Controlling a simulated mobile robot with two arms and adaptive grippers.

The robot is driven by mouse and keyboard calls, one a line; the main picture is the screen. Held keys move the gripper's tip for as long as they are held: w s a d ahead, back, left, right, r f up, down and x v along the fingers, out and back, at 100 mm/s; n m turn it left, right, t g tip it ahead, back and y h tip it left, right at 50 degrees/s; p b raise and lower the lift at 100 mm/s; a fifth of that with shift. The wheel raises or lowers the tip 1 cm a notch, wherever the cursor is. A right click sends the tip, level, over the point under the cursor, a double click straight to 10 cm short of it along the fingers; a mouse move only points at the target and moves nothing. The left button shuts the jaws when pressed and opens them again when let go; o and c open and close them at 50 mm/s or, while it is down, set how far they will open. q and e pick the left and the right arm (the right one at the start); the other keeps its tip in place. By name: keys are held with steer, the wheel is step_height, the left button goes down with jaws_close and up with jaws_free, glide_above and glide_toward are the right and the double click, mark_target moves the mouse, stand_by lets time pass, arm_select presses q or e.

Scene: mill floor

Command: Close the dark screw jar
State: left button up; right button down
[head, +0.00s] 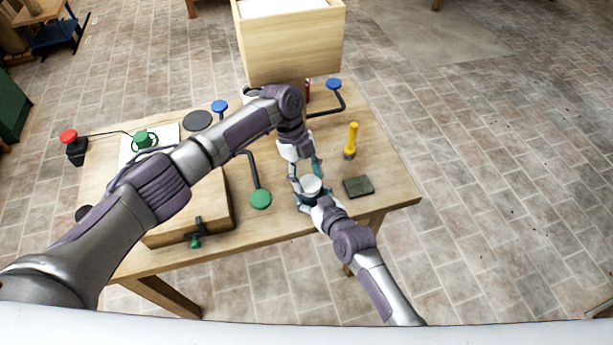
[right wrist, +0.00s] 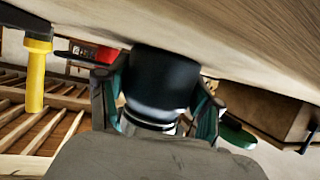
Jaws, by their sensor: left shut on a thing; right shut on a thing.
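The dark screw jar (right wrist: 165,78) stands on the table near its front edge; the right wrist view shows it upside down. A pale lid (head: 311,185) is over its mouth, with a silvery band (right wrist: 150,118) at the jar's top end. I cannot tell how far the lid is screwed on. My left gripper (head: 306,177) reaches down from behind and is shut on the lid. My right gripper (head: 312,198) comes from the front and is shut on the jar body, one finger on each side; it also shows in the right wrist view (right wrist: 155,105).
A green-knobbed lever (head: 260,198) and a wooden box (head: 190,215) are to the left. A large wooden bin (head: 290,45) stands behind.

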arm_select(q)
steer(key=o, duration=0.8)
steer(key=shift+r, duration=2.35)
steer(key=shift+c, duration=0.5)
